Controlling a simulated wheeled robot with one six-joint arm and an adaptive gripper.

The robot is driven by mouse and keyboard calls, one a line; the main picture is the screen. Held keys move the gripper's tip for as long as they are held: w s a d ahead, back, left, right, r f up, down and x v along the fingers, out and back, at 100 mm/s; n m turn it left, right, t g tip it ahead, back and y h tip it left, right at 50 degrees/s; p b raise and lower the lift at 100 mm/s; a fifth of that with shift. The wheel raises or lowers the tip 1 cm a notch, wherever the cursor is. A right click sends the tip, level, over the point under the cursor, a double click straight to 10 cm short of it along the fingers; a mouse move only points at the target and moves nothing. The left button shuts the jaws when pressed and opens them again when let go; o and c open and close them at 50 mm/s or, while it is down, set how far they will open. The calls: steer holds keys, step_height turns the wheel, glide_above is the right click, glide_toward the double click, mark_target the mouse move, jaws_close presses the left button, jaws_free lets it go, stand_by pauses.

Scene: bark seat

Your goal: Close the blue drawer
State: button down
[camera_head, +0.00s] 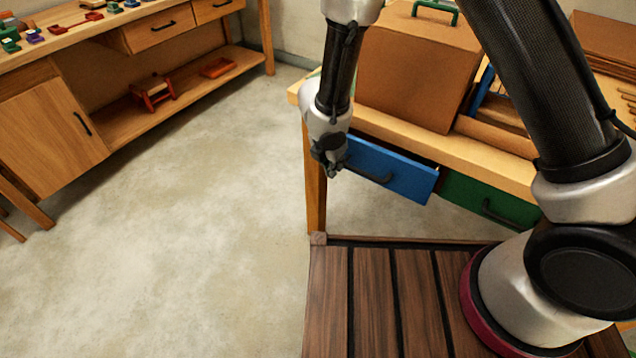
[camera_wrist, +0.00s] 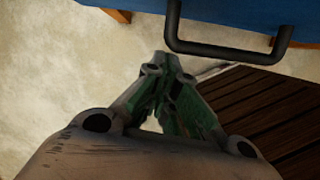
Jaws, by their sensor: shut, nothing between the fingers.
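The blue drawer (camera_head: 405,178) is under the table top, and its front stands out a little from the green drawer beside it. It has a black bar handle (camera_head: 368,174). In the wrist view the blue front (camera_wrist: 240,12) fills the top edge, with the black handle (camera_wrist: 225,52) below it. My gripper (camera_head: 333,170) is at the left end of the blue front, in front of it. In the wrist view its fingertips (camera_wrist: 164,62) are together and empty, just left of the handle. Whether they touch the drawer, I cannot tell.
The closed-looking green drawer (camera_head: 480,200) is to the right. A large brown box (camera_head: 415,75) stands on the table top (camera_head: 460,150). My dark slatted deck is in front. Open concrete floor (camera_head: 200,220) lies left, before a wooden workbench (camera_head: 75,50) with a shelf.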

mark_target(346, 156)
steer(key=shift+w+d, duration=0.5)
steer(key=shift+w, duration=0.35)
steer(key=shift+w+d, duration=0.5)
steer(key=shift+w, duration=0.4)
steer(key=shift+w+d, duration=0.5)
steer(key=shift+w, duration=0.35)
